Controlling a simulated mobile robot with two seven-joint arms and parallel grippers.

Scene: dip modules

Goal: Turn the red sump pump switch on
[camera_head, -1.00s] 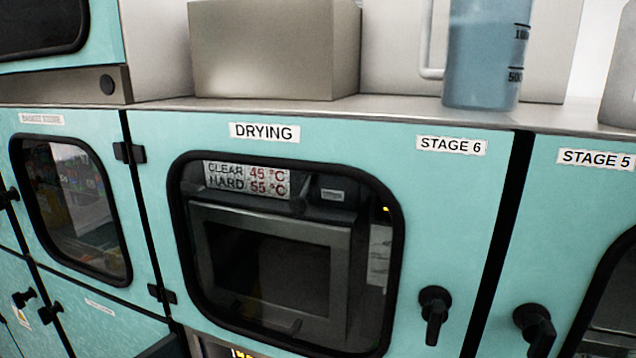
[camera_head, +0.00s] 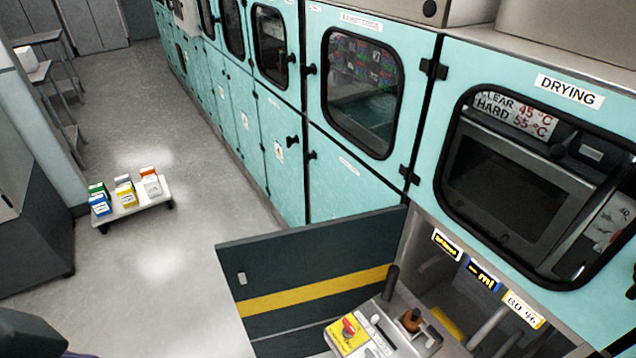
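A red rotary switch (camera_head: 349,327) sits on a yellow plate (camera_head: 345,340) at the bottom middle of the head view. It is on top of a grey unit beside an open dark cabinet door (camera_head: 310,262) with a yellow stripe. It is small here, so I cannot tell which way it is turned, and I cannot read a label. Neither of my grippers is in view.
Teal cabinets (camera_head: 365,195) run along the right and into the distance. An open lower compartment holds pipes and label plates (camera_head: 482,275). A low trolley (camera_head: 135,205) with several small boxes stands on the left. The grey floor (camera_head: 190,260) between is clear.

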